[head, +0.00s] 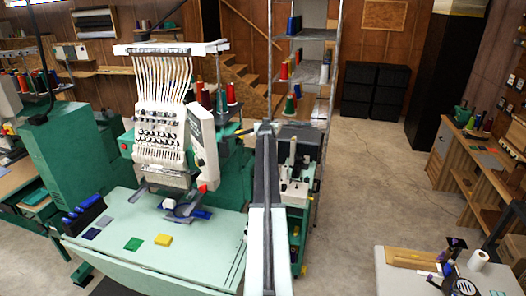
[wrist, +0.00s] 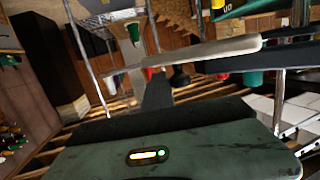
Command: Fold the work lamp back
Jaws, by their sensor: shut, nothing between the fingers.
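My gripper (head: 267,128) is at the far end of my arm, right of the embroidery machine's head, and small in the head view. In the wrist view my gripper (wrist: 157,82) shows as dark fingers, shut and empty. A pale bar (wrist: 215,49) crosses just beyond the fingertips, with a dark bar beside it. It looks like part of the work lamp, but I cannot be sure. In the head view a thin bar (head: 242,133) reaches from the machine's right side to my gripper. I cannot tell whether they touch.
The embroidery machine (head: 162,135) stands on a pale green table (head: 105,262). A cart (head: 299,200) and a metal shelf with thread cones stand behind my arm. A cluttered white table (head: 392,278) is at lower right. Concrete floor (head: 375,170) is open right of the arm.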

